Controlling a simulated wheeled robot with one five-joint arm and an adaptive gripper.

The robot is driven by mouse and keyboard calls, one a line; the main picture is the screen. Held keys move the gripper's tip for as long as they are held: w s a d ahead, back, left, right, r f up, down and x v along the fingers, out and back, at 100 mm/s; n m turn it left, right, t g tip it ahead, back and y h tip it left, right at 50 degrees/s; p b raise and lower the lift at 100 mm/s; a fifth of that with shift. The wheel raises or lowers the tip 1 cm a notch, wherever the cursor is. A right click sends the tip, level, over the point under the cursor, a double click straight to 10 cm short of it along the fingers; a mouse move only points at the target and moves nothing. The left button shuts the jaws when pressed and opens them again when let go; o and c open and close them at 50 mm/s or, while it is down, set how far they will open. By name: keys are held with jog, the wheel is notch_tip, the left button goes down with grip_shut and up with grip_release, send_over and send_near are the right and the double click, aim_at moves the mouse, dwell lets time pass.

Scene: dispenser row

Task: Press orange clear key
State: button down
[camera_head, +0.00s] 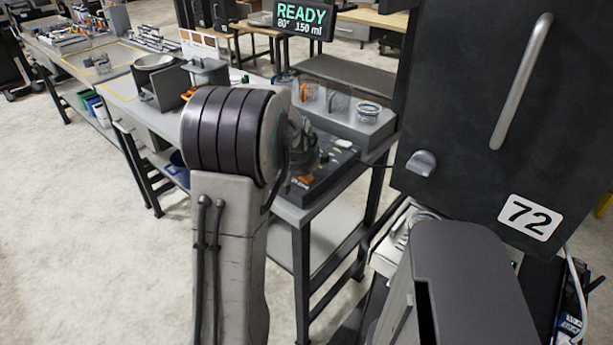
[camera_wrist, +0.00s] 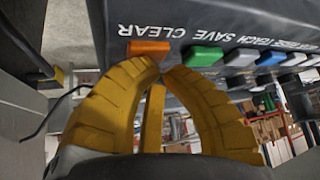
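The orange key (camera_wrist: 149,47) is on the dark key panel (camera_wrist: 240,25) in the wrist view, beside the upside-down white word CLEAR. My gripper (camera_wrist: 163,68) has yellow fingers curved together at their tips, with nothing seen between them. The tips are just below the orange key in the picture, the left one nearest. I cannot tell whether it touches the key. In the head view the dark panel (camera_head: 335,167) is on the bench, partly behind my arm, and the gripper is not clearly visible.
A green key (camera_wrist: 203,56), a grey key and a blue key (camera_wrist: 270,56) sit right of the orange one. In the head view, a screen (camera_head: 302,17) reads READY, 80°, 150 ml. A dark cabinet (camera_head: 470,120) marked 72 stands close on the right.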

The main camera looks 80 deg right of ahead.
jog(key=shift+r, duration=0.15)
jog(key=shift+r+p, duration=0.5)
jog(key=shift+r, duration=0.25)
jog(key=shift+r, duration=0.15)
jog(key=shift+r+p, duration=1.75)
jog(key=shift+r, duration=0.65)
